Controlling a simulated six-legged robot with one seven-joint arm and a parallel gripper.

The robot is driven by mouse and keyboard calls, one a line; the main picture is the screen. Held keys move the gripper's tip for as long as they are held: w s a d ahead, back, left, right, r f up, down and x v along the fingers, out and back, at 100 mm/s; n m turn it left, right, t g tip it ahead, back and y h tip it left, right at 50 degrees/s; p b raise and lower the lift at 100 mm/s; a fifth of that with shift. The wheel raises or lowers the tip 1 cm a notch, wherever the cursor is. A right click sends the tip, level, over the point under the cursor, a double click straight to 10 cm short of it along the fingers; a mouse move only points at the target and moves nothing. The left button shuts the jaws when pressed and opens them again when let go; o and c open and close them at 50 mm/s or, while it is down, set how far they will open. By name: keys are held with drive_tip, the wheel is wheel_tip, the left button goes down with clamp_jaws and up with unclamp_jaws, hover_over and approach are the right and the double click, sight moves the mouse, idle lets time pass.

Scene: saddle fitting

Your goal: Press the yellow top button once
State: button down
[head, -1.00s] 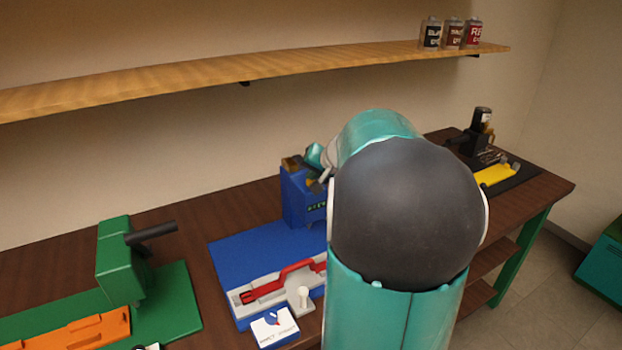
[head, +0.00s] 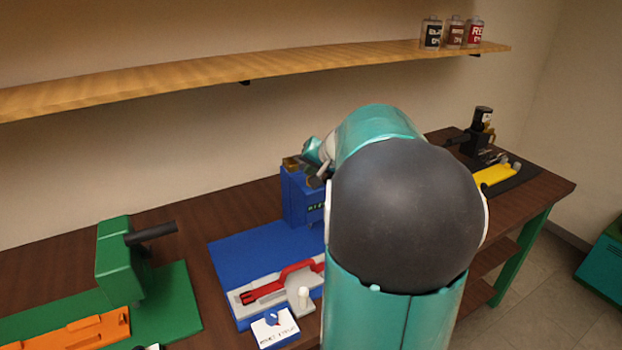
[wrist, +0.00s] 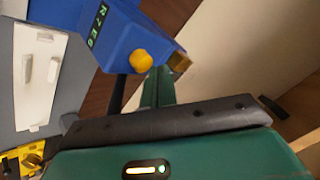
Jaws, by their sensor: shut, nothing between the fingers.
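The yellow button (wrist: 141,61) is a round knob on the blue machine (wrist: 118,30) in the wrist view, beside a brass-coloured block and a lit display. In the head view the blue machine (head: 299,198) stands at the back of the blue mat, and my arm covers its right side. My gripper (wrist: 158,76) is shut and empty in the wrist view, its tips appearing close below the button. Whether they touch it I cannot tell. In the head view my arm mostly hides the gripper, and the button is hard to make out.
A grey fixture with a red part (head: 284,281) and a white card (head: 275,328) lie at the blue mat's front. A green machine (head: 120,262) with a black handle stands left. A black device (head: 482,135) and yellow part (head: 495,174) are right. A shelf (head: 240,70) runs above.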

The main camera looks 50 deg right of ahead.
drive_tip(key=shift+s+r, duration=0.1)
drive_tip(key=shift+s, duration=0.05)
drive_tip(key=shift+d+r, duration=0.1)
drive_tip(key=shift+r, duration=2.45)
drive_tip(key=s+a+f+n+g+y, duration=0.1)
drive_tip(key=s+a+n, duration=0.2)
drive_tip(key=a, duration=0.8)
drive_tip(key=s+a+f+n+g, duration=0.1)
drive_tip(key=s+a+n, duration=0.1)
drive_tip(key=a, duration=0.8)
drive_tip(key=s+a+n+g+y, duration=0.1)
drive_tip(key=s+a+n, duration=0.2)
drive_tip(key=a, duration=0.8)
drive_tip(key=s+a+f+n, duration=0.3)
drive_tip(key=s+a+f, duration=0.2)
drive_tip(key=s, duration=0.4)
drive_tip(key=shift+a, duration=0.9)
